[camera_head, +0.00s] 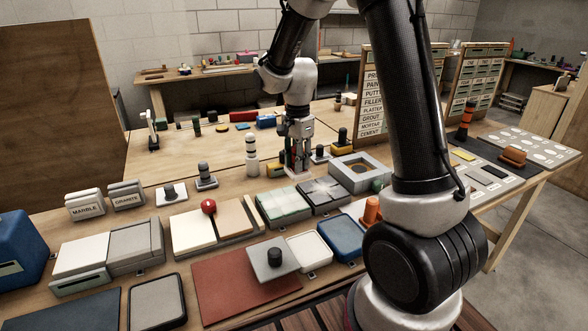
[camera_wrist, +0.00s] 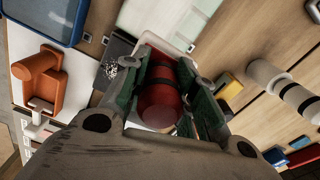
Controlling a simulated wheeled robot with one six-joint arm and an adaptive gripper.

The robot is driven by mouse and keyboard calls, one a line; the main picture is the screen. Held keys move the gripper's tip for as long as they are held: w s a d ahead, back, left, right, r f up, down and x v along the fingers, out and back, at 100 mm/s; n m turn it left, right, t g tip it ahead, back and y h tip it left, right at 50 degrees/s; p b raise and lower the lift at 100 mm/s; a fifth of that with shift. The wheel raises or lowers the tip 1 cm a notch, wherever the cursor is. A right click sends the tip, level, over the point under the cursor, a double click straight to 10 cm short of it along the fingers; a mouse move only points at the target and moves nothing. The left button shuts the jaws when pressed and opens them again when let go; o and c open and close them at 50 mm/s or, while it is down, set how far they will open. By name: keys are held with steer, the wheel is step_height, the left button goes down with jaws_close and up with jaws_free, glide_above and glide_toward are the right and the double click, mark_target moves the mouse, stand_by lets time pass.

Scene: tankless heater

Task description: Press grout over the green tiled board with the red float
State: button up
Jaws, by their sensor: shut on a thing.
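In the wrist view my gripper (camera_wrist: 166,95) is shut around a red rounded handle with dark bands (camera_wrist: 160,104), which looks like the red float's handle. The float's plate is mostly hidden by the fingers. I cannot tell whether it touches the bench.
A white bottle with a dark band (camera_head: 251,160) stands left of my gripper. A blue tray (camera_head: 341,236), a white tray (camera_head: 309,250) and an orange-handled tool (camera_head: 371,211) are nearer. The bench is crowded.

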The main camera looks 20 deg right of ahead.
steer(key=shift+r, duration=0.9)
